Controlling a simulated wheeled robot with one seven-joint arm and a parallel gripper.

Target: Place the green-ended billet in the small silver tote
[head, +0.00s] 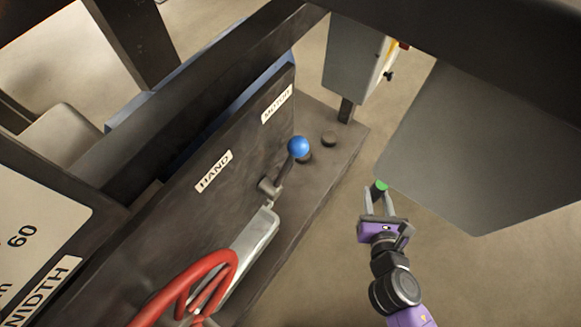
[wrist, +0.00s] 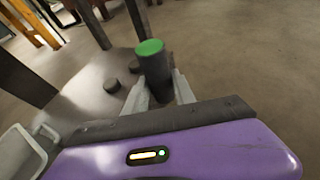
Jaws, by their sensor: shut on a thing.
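My gripper (head: 378,203) is shut on the green-ended billet (head: 380,187), which is over the floor to the right of the dark machine bench. In the wrist view, the billet (wrist: 155,70) is a dark cylinder with its green end up, between the two pale fingers of my gripper (wrist: 159,88). A pale silver open container (wrist: 20,152), which looks like the small tote, is cut off at the lower left of the wrist view. In the head view, a long silver piece (head: 250,243) on the bench may be the same tote; its inside is not clear.
A blue-knobbed lever (head: 298,147) and a red handwheel (head: 205,285) stand at the bench (head: 335,165). A grey control box (head: 355,65) is at the back. A large grey panel (head: 480,150) is close to the right of the billet. Bare floor shows below.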

